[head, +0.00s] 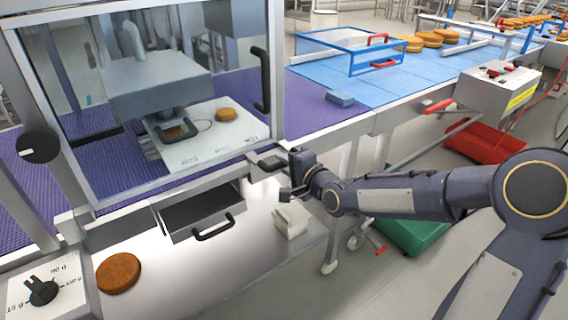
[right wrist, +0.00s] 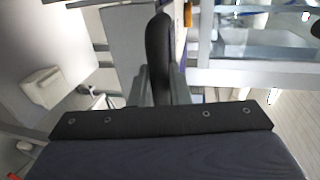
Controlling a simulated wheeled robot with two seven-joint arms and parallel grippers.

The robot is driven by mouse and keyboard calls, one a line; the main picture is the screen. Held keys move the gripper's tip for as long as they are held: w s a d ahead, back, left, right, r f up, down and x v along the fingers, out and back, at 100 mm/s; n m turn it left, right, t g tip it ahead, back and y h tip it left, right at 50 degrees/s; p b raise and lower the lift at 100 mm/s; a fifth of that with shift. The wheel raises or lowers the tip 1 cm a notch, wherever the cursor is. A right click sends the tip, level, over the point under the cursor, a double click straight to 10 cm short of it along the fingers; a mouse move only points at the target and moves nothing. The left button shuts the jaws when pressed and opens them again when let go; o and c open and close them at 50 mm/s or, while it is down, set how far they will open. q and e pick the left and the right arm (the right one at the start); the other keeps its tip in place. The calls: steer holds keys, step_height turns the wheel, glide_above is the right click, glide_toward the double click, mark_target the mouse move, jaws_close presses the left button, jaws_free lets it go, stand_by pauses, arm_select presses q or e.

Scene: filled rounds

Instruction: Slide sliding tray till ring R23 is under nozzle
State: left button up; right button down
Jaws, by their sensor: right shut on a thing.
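The white sliding tray (head: 200,148) lies inside the glass-fronted cabinet. A brown round (head: 226,114) sits on its right part, and a dark square with a brownish patch (head: 178,131) is at its left, beneath the grey nozzle head (head: 165,82). Thin ring outlines show on the tray, but their labels are too small to read, so I cannot tell which is R23. My right gripper (head: 286,168) is at the cabinet's lower right corner, shut on a black handle (head: 268,163). The handle also stands between the fingers in the right wrist view (right wrist: 159,50). My left gripper is not in view.
Below the cabinet is a drawer (head: 195,212) with a black handle.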

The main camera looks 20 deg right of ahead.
steer(key=c, duration=1.4)
jaws_free()
steer(key=p+v, duration=0.1)
steer(key=v, duration=0.7)
steer(key=shift+p, duration=0.3)
